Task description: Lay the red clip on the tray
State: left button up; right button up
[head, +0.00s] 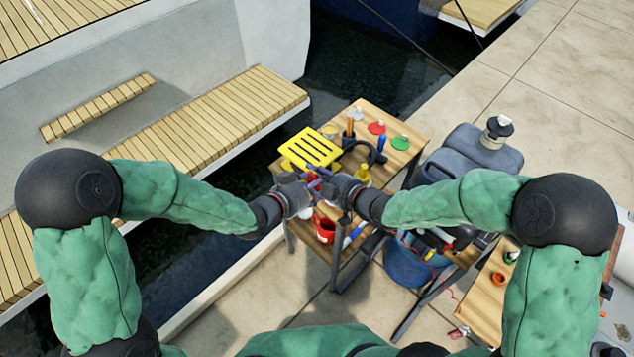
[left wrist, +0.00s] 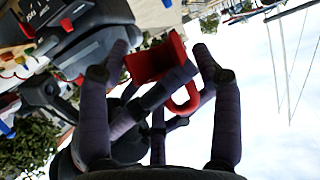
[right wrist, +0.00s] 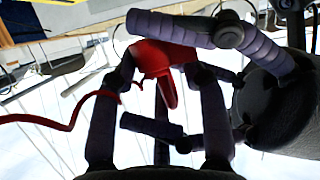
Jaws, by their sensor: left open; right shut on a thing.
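The red clip (head: 313,184) is small and partly hidden between my two grippers in the head view. My right gripper (head: 326,187) is shut on it; the right wrist view shows the clip (right wrist: 163,62) between the fingers. My left gripper (head: 307,182) is open, its fingers spread on both sides of the clip (left wrist: 155,62), whose curved red hook shows in the left wrist view. I cannot tell whether the left fingers touch it. The yellow slotted tray (head: 293,158) lies on the wooden table, just beyond the grippers.
A red bucket (head: 324,229) is below the grippers. Dark water lies left of the table.

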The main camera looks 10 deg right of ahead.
pick_arm(q)
jog(key=c, duration=0.9)
pick_arm(e)
jog(key=o, duration=1.1)
jog(key=shift+c, duration=0.2)
